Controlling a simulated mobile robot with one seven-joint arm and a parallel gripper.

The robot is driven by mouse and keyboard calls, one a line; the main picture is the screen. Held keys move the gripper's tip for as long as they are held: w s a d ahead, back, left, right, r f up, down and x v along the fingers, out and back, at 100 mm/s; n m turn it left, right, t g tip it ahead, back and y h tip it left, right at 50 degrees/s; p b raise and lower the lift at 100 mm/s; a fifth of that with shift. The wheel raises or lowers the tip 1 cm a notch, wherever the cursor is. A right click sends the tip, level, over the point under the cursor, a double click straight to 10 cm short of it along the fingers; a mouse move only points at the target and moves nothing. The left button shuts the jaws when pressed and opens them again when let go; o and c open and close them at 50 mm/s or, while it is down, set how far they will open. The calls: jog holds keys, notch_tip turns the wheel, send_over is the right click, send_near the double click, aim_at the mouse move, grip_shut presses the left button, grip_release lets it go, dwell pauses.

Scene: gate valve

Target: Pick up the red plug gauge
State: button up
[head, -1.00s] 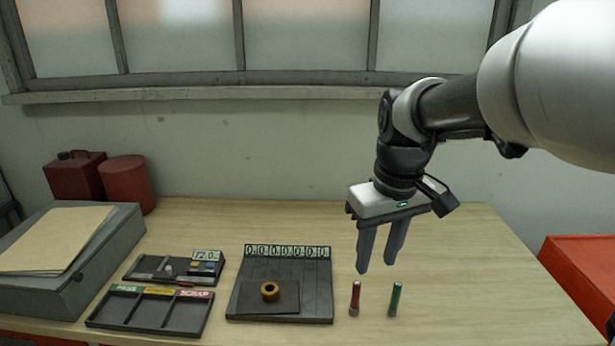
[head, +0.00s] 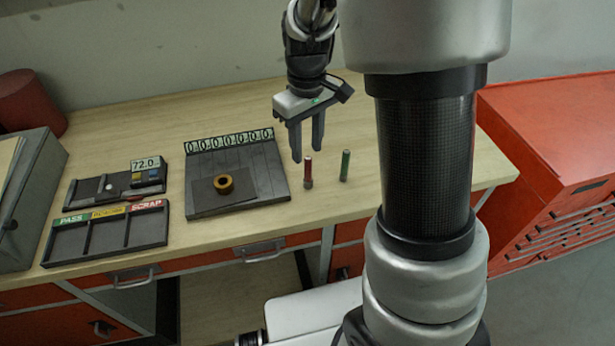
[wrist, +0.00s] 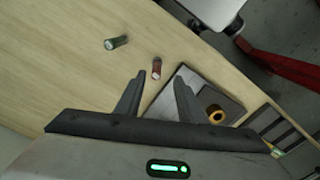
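The red plug gauge (head: 308,172) stands upright on the wooden bench, right of the dark grey fixture plate. A green plug gauge (head: 345,165) stands a little to its right. My gripper (head: 308,157) is open and empty, with its fingers pointing down, above and just behind the red gauge in the head view. In the wrist view the red gauge (wrist: 156,68) shows beyond and between the two fingertips (wrist: 160,76), with a gap visible between them. The green gauge (wrist: 116,42) lies off to the left there.
The fixture plate (head: 265,180) holds a brass ring (head: 223,184) on a dark pad. A sorting tray (head: 150,228) and a small device reading 72.0 (head: 145,165) are further left. Clear bench lies behind the gauges. A red cabinet (head: 550,130) stands at right.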

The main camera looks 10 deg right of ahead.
aim_at(307, 157)
jog(key=shift+w+d+f+p, duration=0.15)
jog(key=shift+w+f, duration=0.1)
jog(key=shift+f, duration=1.45)
jog(key=shift+w+f+p, duration=0.15)
jog(key=shift+w+f, duration=0.1)
jog(key=shift+f, duration=1.4)
grip_shut()
